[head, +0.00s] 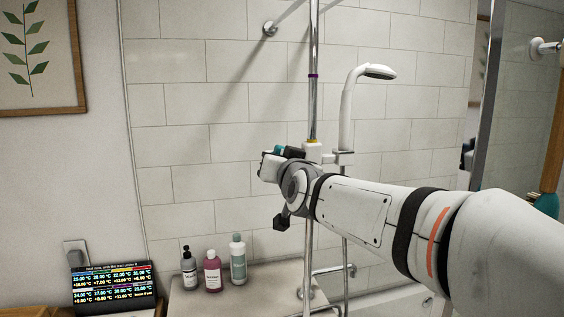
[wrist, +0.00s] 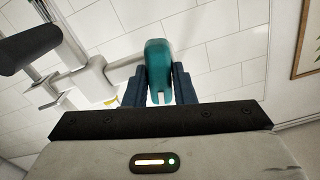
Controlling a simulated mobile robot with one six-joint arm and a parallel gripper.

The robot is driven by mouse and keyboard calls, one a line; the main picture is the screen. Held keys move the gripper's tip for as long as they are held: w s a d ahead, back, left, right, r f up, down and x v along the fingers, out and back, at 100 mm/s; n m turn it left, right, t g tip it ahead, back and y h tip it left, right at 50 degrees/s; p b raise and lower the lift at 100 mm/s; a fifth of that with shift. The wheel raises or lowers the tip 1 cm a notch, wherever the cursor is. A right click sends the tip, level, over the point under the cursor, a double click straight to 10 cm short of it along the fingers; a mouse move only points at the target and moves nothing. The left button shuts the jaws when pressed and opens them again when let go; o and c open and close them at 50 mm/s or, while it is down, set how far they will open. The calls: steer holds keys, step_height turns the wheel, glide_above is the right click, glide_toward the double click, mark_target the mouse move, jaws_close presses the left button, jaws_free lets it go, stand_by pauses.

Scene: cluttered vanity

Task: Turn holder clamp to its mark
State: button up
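The holder clamp (head: 313,152) is a white block on a vertical chrome rail (head: 314,110), with a yellow band at its top. A white hand shower (head: 347,115) stands upright beside it on the right. In the wrist view, a white stem runs from the clamp (wrist: 95,76) to a teal handle (wrist: 158,62). My gripper (wrist: 158,88) has its two dark fingers on either side of the teal handle, apparently touching it. In the head view my gripper (head: 270,165) is left of the rail, partly hidden by my wrist. A purple band (head: 313,75) circles the rail higher up.
A display (head: 113,287) with coloured readings is at lower left. A mirror edge (head: 487,90) is at right. The tiled wall is close behind the rail.

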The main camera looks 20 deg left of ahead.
jaws_close()
steer(key=m+b, duration=0.6)
steer(key=m, duration=0.8)
steer(key=shift+d+f+m, duration=0.1)
steer(key=shift+f+m, duration=0.05)
steer(key=shift+m, duration=0.25)
stand_by(0.4)
